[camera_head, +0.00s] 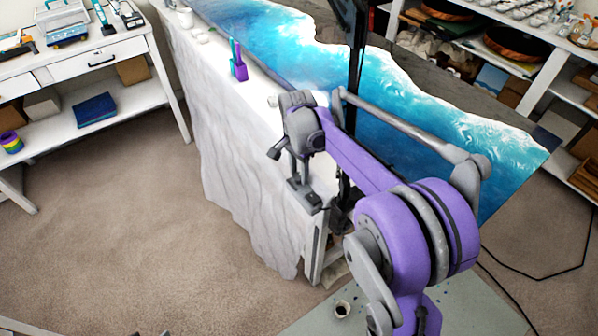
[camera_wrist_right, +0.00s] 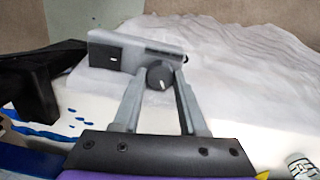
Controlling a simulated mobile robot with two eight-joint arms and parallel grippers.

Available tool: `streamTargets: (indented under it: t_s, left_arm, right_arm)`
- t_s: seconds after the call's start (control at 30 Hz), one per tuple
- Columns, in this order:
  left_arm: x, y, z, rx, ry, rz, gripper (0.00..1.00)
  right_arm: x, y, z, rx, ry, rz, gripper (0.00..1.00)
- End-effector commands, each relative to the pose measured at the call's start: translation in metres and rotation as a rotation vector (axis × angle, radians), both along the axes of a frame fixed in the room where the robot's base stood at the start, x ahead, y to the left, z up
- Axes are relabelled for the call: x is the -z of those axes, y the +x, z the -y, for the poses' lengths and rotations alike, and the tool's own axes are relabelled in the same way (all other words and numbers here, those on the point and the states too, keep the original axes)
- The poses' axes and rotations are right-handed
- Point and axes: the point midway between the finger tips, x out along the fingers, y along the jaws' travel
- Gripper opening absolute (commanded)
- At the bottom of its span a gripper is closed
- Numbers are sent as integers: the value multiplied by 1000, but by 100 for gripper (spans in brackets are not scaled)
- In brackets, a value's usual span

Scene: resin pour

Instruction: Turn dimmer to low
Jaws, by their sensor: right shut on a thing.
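The dimmer is a light grey box (camera_wrist_right: 135,50) with a black panel and a round dark knob (camera_wrist_right: 159,75). The knob's white pointer mark points down and slightly right in the right wrist view. My right gripper (camera_wrist_right: 158,80) has its two grey fingers on either side of the knob, closed on it. In the head view my right gripper (camera_head: 301,178) reaches down at the near end of the white-draped table, over what looks like the dimmer box (camera_head: 305,197). The fingertips there are small and partly hidden by the wrist. My left gripper is not seen.
A black pole (camera_head: 357,50) rises beside my arm. A white shelf unit (camera_head: 130,97) stands at left. Carpet (camera_head: 130,240) is clear at front left.

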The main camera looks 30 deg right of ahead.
Motion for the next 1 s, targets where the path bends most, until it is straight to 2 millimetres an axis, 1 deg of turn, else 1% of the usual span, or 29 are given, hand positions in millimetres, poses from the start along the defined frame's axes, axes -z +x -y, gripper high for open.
streamTargets:
  t_s: [0.27,1.0]
  left_arm:
    - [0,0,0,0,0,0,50]
    - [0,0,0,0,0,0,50]
  right_arm:
    - [0,0,-1,-209,0,0,0]
    - [0,0,-1,-914,-1,0,0]
